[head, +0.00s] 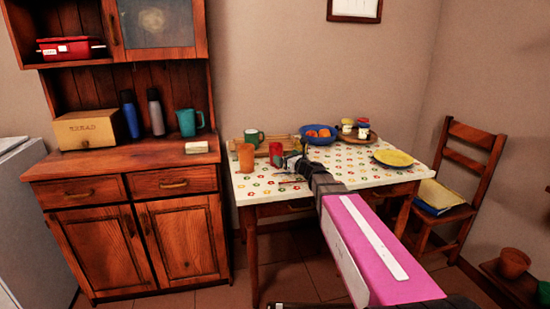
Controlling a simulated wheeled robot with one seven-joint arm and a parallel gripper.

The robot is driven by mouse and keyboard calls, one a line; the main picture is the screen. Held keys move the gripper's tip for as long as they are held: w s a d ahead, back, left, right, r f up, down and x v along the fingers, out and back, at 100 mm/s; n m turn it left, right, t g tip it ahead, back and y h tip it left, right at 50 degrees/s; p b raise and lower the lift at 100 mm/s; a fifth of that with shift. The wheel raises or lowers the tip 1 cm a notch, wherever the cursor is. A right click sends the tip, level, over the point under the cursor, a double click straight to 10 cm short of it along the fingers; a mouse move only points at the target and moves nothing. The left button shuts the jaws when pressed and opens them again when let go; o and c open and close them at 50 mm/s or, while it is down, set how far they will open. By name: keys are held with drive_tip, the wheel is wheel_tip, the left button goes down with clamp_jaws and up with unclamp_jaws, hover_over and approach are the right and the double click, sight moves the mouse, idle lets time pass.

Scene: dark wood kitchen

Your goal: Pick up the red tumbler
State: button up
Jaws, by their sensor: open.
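The red tumbler (275,153) stands upright on the patterned table (385,173), near its left end. Its right side is close to or partly behind my gripper in this view. My gripper (289,169) is open, with its dark fingers over the table just right of and in front of the red tumbler. I cannot tell whether they touch it. Nothing shows between the fingers. My pink-sided arm reaches in from the lower right.
An orange tumbler (246,158) stands just left of the red one. Behind are a wooden tray (237,141), a green mug (254,137) and a blue fruit bowl (319,140). Jars (363,129) and a yellow plate (393,158) sit to the right. A wooden cabinet (130,225) stands left.

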sight(280, 152)
drive_tip(key=x, duration=0.8)
drive_tip(key=shift+w+r, duration=0.1)
drive_tip(key=shift+w, duration=0.3)
drive_tip(key=c, duration=1)
